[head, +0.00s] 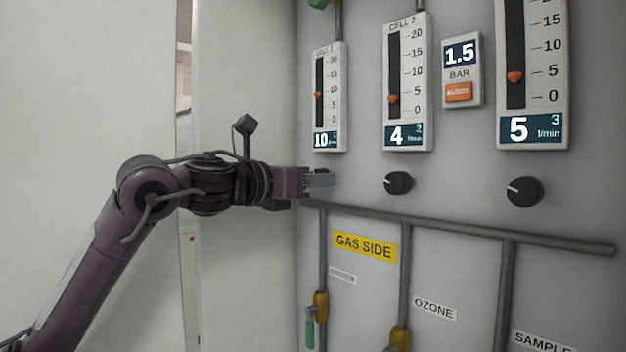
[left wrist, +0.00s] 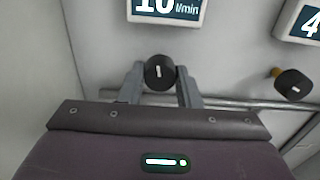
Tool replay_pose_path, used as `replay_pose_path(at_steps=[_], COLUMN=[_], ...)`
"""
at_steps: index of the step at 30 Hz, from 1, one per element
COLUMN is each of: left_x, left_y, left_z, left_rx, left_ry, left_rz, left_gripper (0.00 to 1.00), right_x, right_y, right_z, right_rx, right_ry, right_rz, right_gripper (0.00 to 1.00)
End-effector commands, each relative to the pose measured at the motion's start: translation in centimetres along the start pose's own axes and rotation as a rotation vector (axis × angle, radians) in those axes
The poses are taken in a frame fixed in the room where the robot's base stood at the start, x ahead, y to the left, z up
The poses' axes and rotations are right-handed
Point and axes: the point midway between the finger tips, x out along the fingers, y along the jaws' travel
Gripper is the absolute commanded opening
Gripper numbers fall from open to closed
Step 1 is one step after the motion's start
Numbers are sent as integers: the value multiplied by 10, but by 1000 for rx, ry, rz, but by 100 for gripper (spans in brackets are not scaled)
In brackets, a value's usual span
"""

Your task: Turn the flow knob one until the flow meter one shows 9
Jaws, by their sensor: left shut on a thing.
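Flow meter one (head: 328,100) is on the left of the panel, labelled cell 1. Its display reads 10, and the orange float sits near the 10 mark. Flow knob one is the black round knob (left wrist: 160,72) below that display, with a white pointer mark that is close to upright. In the head view my left gripper (head: 322,178) mostly hides this knob. In the left wrist view my left gripper (left wrist: 162,82) has a finger on each side of the knob, shut on it. My right gripper is not in view.
Flow meter two (head: 407,85) reads 4, with its knob (head: 398,183) just right of my gripper. Flow meter three (head: 532,75) reads 5, with its knob (head: 524,191) below. A grey pipe (head: 460,228) runs below the knobs. A pressure display (head: 461,55) reads 1.5 bar.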

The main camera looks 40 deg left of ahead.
Motion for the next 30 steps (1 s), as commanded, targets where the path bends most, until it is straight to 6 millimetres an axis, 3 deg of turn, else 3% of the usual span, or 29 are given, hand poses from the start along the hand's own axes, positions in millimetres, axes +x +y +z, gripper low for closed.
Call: replay_pose_path(at_steps=[10, 11, 16, 25, 30], left_x=[0, 0, 0, -2, -22], left_y=[0, 0, 0, 0, 0], left_z=[0, 0, 0, -1, -5], left_rx=[-39, -39, -38, -37, -35], left_ry=[1, 1, 1, 0, -3], left_rz=[0, 0, 0, 0, 3], left_gripper=[7, 31, 52, 52, 52], right_x=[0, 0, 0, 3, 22], right_y=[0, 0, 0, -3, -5], right_z=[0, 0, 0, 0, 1], right_rx=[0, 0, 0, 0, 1], right_ry=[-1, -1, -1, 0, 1], right_rz=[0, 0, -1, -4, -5], right_gripper=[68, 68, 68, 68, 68])
